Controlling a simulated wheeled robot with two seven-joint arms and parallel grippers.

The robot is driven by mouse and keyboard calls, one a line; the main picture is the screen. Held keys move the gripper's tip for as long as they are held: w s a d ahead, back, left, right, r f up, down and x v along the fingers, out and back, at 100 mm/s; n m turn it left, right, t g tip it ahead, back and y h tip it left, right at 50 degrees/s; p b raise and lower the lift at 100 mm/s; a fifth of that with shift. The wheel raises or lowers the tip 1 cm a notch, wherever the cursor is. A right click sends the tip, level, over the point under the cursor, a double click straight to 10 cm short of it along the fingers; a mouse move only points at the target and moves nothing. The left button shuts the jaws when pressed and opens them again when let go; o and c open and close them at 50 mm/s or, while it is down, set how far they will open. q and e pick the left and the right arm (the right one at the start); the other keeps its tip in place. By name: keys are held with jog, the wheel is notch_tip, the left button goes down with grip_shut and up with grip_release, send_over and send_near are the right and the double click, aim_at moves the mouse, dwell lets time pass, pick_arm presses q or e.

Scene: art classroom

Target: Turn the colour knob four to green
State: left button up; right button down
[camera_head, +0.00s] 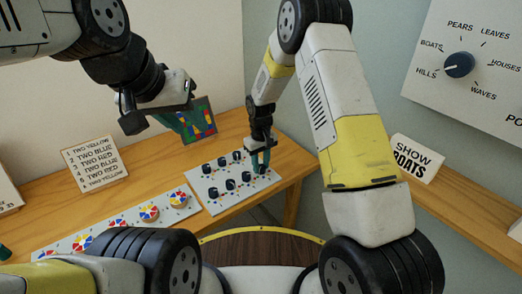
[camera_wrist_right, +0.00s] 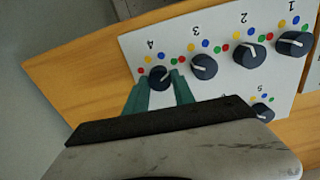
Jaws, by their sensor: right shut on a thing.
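The white knob panel (camera_head: 219,203) lies on the wooden table, with two rows of dark knobs. Colour knob four (camera_wrist_right: 159,77) is under the numeral 4, which appears upside down in the right wrist view. Coloured dots, including a green dot (camera_wrist_right: 173,61), arc around it. Its short white pointer seems to lean to the upper right, but its exact dot is hard to tell. My right gripper (camera_wrist_right: 160,88) is shut on knob four, teal fingers on either side; it also shows in the head view (camera_head: 261,160). My left gripper (camera_head: 188,121) hovers above the table, away from the panel; its opening is unclear.
Knob three (camera_wrist_right: 204,67) is close beside my right fingers. A panel with colour wheels (camera_head: 107,224) lies left of the knob panel. A list card (camera_head: 92,163) and a coloured picture (camera_head: 198,120) stand behind. A "Show boats" sign (camera_head: 413,158) and a wall dial (camera_head: 459,65) are right.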

aim_at(261, 166)
dwell(0.4)
jog(key=c, duration=1.1)
grip_release()
jog(key=shift+o, duration=0.2)
notch_tip(261, 166, up, 7)
jog(key=shift+r, duration=0.4)
